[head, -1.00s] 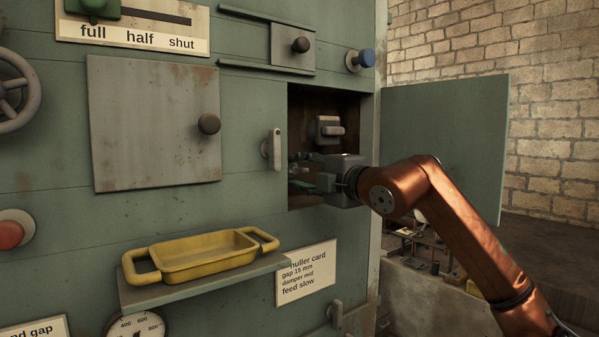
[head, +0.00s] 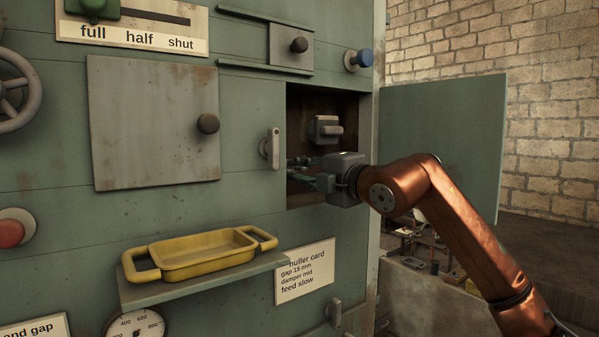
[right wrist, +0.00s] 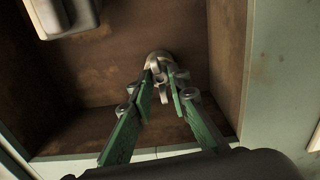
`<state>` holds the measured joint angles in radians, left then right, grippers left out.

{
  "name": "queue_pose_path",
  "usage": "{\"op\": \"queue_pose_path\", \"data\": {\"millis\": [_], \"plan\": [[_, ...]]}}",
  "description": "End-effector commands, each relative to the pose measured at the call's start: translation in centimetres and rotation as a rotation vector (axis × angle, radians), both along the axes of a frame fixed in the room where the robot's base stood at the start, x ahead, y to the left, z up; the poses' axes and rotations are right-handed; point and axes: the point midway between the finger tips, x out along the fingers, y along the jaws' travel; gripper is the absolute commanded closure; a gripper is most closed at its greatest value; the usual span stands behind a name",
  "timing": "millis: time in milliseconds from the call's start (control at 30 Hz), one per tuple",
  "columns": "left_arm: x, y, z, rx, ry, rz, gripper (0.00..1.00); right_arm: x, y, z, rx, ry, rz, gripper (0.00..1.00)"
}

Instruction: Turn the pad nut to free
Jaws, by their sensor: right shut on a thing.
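The pad nut (right wrist: 158,56) is a small pale metal piece with wing-like lobes on the brown back wall of the open compartment, seen in the right wrist view. My right gripper (right wrist: 164,76) has its green fingers converging on the nut, shut on it. In the head view my right gripper (head: 298,170) reaches into the lower part of the compartment from the right. There the nut itself is too small and dark to make out. My left gripper is in neither view now.
A grey block with a handle (head: 326,129) sits above my right gripper inside the compartment. The compartment's door (head: 442,150) stands open to the right. A yellow tray (head: 200,257) rests on a shelf at lower left.

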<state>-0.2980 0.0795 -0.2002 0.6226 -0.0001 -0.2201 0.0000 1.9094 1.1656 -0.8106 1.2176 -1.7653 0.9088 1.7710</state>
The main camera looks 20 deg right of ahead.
Motion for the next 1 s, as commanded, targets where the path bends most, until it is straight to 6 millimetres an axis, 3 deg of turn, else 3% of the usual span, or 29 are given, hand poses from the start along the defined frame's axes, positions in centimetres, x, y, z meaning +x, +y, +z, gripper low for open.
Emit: {"op": "queue_pose_path", "data": {"millis": [467,1000], "plan": [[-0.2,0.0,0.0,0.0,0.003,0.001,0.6,0.1,0.0,0.1,-0.382,-0.141,-0.001,1.0],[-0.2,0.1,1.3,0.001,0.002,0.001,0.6,0.0,-0.1,0.2,-0.865,-0.316,-0.003,1.0]]}}
